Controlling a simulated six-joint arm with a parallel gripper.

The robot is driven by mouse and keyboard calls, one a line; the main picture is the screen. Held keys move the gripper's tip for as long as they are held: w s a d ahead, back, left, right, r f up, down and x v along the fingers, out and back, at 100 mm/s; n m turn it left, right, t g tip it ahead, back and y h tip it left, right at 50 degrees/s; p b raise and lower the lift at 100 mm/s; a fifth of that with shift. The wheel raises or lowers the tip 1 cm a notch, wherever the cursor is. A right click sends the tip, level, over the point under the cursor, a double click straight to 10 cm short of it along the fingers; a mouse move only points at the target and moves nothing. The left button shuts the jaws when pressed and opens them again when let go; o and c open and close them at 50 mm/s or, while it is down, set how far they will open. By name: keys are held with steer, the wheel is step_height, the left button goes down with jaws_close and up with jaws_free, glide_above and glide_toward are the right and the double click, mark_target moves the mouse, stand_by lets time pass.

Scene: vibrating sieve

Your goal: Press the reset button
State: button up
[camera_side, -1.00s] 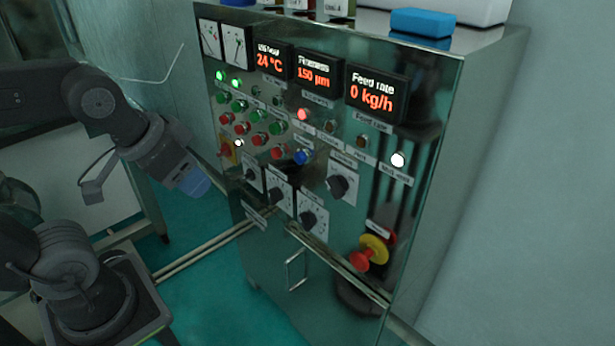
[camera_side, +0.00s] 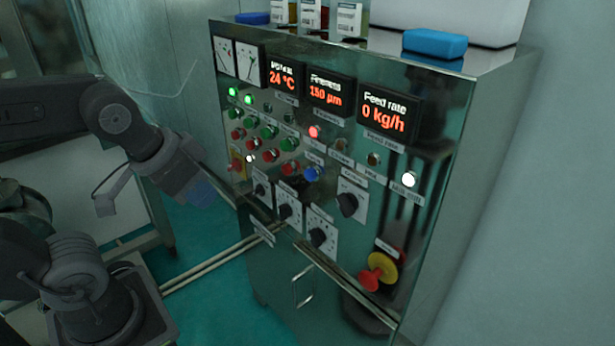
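A blue push button (camera_side: 312,174) sits on the metal control panel, right of the rows of red and green buttons. It may be the reset button, but the small labels are too blurred to read. My gripper (camera_side: 204,193) hangs left of the panel, pointing down and right, apart from the buttons. Its end looks bluish and dark, and I cannot make out separate fingers. Nothing hides the blue button.
A red emergency knob with a yellow collar (camera_side: 378,272) sticks out at the lower right. Black rotary knobs (camera_side: 318,237) and a door handle (camera_side: 302,286) are below the buttons. Lit displays (camera_side: 387,114) are above. A blue block (camera_side: 435,44) and bottles stand on top.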

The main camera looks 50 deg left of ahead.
jaws_close()
stand_by(1.2)
steer(key=w+a+f+m+t+y, duration=0.35)
steer(key=w+a+m, duration=0.45)
steer(key=w+m, duration=0.3)
steer(key=w+d+f+m+h, duration=0.2)
steer(key=f+m+h, duration=0.3)
steer(key=f+m, duration=0.4)
steer(key=w+m, duration=0.1)
steer(key=m, duration=0.5)
steer(key=shift+w+f, duration=0.2)
